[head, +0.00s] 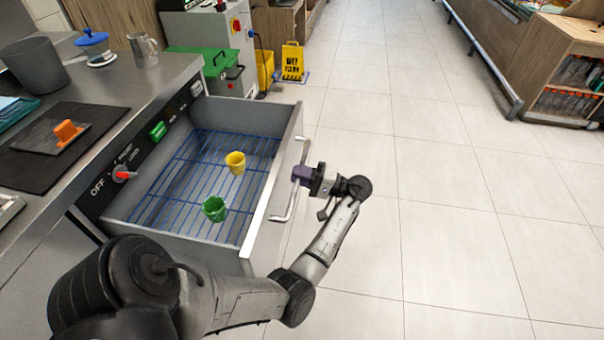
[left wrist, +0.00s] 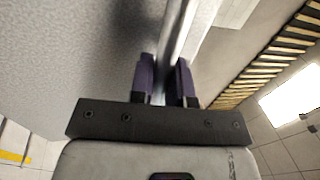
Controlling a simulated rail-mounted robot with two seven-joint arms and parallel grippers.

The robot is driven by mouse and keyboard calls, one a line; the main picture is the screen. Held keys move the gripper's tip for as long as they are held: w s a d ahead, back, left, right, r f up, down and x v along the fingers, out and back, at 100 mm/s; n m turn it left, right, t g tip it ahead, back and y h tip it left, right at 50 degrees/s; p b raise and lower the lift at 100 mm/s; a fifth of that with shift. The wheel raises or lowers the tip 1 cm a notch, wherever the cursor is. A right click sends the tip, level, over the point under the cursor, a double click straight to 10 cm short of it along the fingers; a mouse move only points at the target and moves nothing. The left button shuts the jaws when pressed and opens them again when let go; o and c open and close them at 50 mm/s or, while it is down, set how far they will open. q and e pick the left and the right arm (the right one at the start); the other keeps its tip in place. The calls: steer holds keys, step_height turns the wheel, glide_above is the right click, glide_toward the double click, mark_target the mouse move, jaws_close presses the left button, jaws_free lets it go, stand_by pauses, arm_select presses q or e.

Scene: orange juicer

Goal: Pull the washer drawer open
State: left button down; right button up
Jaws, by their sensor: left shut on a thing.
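The washer drawer (head: 252,216) stands pulled out from under the counter, its blue wire rack (head: 185,180) exposed. A yellow cup (head: 236,162) and a green cup (head: 214,208) are on the rack. My left gripper (head: 300,174) is shut on the drawer's metal bar handle (head: 283,204) at the front panel's outer side. In the left wrist view, the purple fingers of my left gripper (left wrist: 164,82) lie on both sides of the handle (left wrist: 178,35), with the grey drawer front beside it. My right gripper is not in view.
The counter (head: 120,105) holds a grey bin (head: 37,65), a blue-lidded container (head: 93,45), a metal pitcher (head: 143,50) and a black mat (head: 100,120). A yellow wet-floor sign (head: 292,61) stands behind the drawer. The tiled floor (head: 450,200) to the right is clear.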

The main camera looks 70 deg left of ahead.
arm_select(q)
steer(key=shift+w+d, duration=0.25)
steer(key=shift+w, duration=0.1)
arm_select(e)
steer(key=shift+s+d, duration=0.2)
arm_select(q)
steer(key=c, duration=1.1)
jaws_free()
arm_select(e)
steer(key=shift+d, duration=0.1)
arm_select(q)
steer(key=shift+w, duration=0.1)
steer(key=b+v, duration=0.2)
steer(key=v, duration=1.1)
steer(key=shift+w+d, duration=0.2)
steer(key=shift+w, duration=0.1)
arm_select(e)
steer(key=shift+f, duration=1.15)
arm_select(q)
steer(key=shift+f, duration=0.1)
